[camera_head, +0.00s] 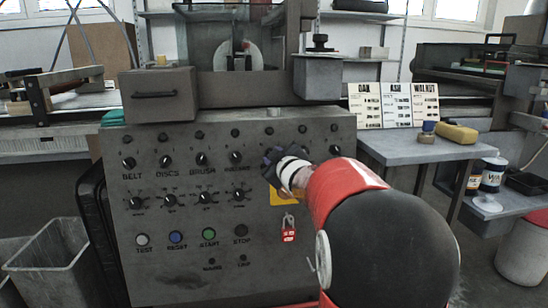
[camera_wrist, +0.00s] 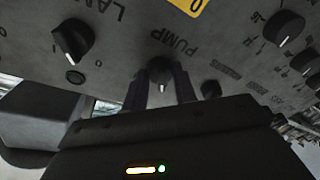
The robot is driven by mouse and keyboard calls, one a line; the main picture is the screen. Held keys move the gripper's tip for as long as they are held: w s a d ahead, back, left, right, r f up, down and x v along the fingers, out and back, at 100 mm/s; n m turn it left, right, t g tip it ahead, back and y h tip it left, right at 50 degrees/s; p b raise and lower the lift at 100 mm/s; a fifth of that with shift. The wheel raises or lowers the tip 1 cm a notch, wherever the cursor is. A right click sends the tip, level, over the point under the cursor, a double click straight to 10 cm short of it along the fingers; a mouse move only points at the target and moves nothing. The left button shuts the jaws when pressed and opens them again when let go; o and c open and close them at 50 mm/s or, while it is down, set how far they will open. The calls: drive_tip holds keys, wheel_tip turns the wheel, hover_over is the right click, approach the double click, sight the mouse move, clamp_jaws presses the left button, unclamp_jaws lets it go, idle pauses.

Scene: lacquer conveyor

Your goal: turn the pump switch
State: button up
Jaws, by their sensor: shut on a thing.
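The pump switch (camera_wrist: 160,70) is a small dark knob beside the printed word PUMP, which appears upside down in the wrist view. My gripper (camera_wrist: 163,88) has one finger on either side of it and is shut on it. In the head view my gripper (camera_head: 272,162) reaches the right part of the grey control panel (camera_head: 155,215). There the gripper and arm hide the pump switch. The knob's pointer angle is hard to make out.
A large dark knob (camera_wrist: 73,40) sits close by, near the letters LAM. More knobs (camera_wrist: 284,28) crowd the panel on the other side. In the head view a red padlock (camera_head: 289,233) hangs below a yellow plate (camera_head: 287,198). A side table (camera_head: 405,146) stands at right.

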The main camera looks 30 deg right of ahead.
idle(0.5)
drive_tip(key=o, duration=1)
drive_tip(key=shift+c, duration=0.2)
drive_tip(key=s+a, duration=0.1)
drive_tip(key=s, duration=0.6)
drive_tip(key=shift+s+r, duration=0.35)
drive_tip(key=shift+r, duration=0.05)
drive_tip(key=shift+p, duration=0.3)
drive_tip(key=s+a+f+m+g, duration=0.2)
drive_tip(key=s+a, duration=0.4)
drive_tip(key=s, duration=0.3)
drive_tip(key=s+a+f+m+g+y+p, duration=0.1)
drive_tip(key=s+a+f+m+g, duration=0.1)
drive_tip(key=s+a+f+g, duration=0.3)
drive_tip(key=s+a+f+m+g+y+p, duration=0.1)
drive_tip(key=s+a+f+g, duration=0.3)
drive_tip(key=s, duration=0.9)
drive_tip(key=a+f+m, duration=0.1)
drive_tip(key=a, duration=0.1)
drive_tip(key=shift+s+a+f+m, duration=0.15)
drive_tip(key=shift+s+a+m, duration=0.05)
drive_tip(key=shift+a+m, duration=0.2)
